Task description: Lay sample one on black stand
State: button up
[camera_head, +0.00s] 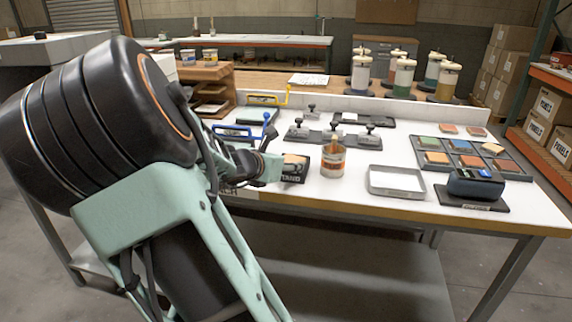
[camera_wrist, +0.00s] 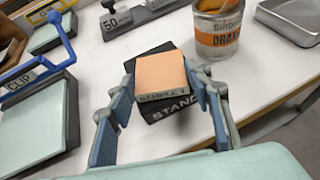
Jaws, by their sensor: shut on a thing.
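Sample one (camera_wrist: 160,72) is a flat peach-orange square block with "SAMPLE 1" on its front edge. The black stand (camera_wrist: 177,110), marked "STAND", is directly below it. In the wrist view the sample lies over the stand's top, slightly left of its middle; I cannot tell whether they touch. My gripper (camera_wrist: 162,80) is shut on the sample, with a blue-padded finger on either side. In the head view, the sample (camera_head: 294,159) shows as a pale patch above the stand (camera_head: 296,176), beside my gripper (camera_head: 272,166).
An orange paint jar (camera_head: 332,158) stands close to the right of the stand. A clip board with a blue handle (camera_wrist: 38,115) lies to the left. A grey tray (camera_head: 397,182) is farther right, then a compartment tray (camera_head: 470,155). The table's front edge is near.

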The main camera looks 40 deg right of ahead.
jog(key=shift+f+b, duration=0.4)
jog(key=shift+b, duration=0.15)
jog(key=shift+f, duration=0.1)
